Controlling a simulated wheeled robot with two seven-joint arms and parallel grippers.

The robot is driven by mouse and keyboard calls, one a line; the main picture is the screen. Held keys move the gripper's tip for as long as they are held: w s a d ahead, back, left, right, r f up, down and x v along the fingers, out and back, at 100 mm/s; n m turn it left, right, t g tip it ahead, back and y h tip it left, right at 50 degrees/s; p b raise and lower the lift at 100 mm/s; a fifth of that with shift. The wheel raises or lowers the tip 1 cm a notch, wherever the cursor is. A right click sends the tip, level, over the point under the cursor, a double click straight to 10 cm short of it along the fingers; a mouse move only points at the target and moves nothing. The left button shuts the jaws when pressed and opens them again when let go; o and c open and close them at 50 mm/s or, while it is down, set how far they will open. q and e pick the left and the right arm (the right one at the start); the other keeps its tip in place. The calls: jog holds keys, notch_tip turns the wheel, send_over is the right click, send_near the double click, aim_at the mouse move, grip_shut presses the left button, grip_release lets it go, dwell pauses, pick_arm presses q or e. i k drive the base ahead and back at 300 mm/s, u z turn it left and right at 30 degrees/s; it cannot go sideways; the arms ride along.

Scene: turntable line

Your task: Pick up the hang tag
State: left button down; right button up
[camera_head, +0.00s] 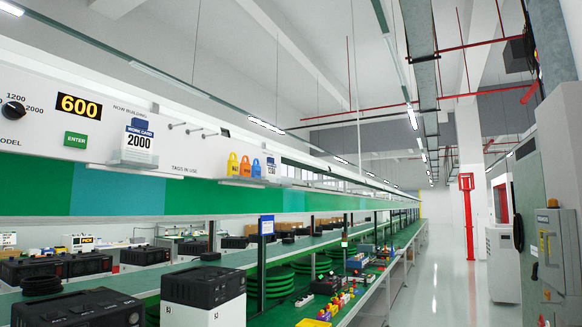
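Three small tags hang in a row on the white panel (60,52) at the left: a yellow tag (233,165), an orange tag (245,168) and a blue tag (256,169). Their lettering is too small to read surely. I cannot tell which one is the task's hang tag. Lettering reading "TAGS IN USE" is below and left of them. Neither of my grippers is in view.
The panel carries a dial (14,111), a 600 display (79,106), a green ENTER button (75,140), a 2000 work card (139,142) and bare pegs (195,129). Below, black-topped units (203,288) stand along the line. The aisle floor (440,270) is clear.

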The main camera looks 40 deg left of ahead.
aim_at(233, 165)
jog(key=i, duration=1.1)
jog(key=u, duration=0.85)
jog(key=i, duration=1.45)
jog(key=u, duration=1.15)
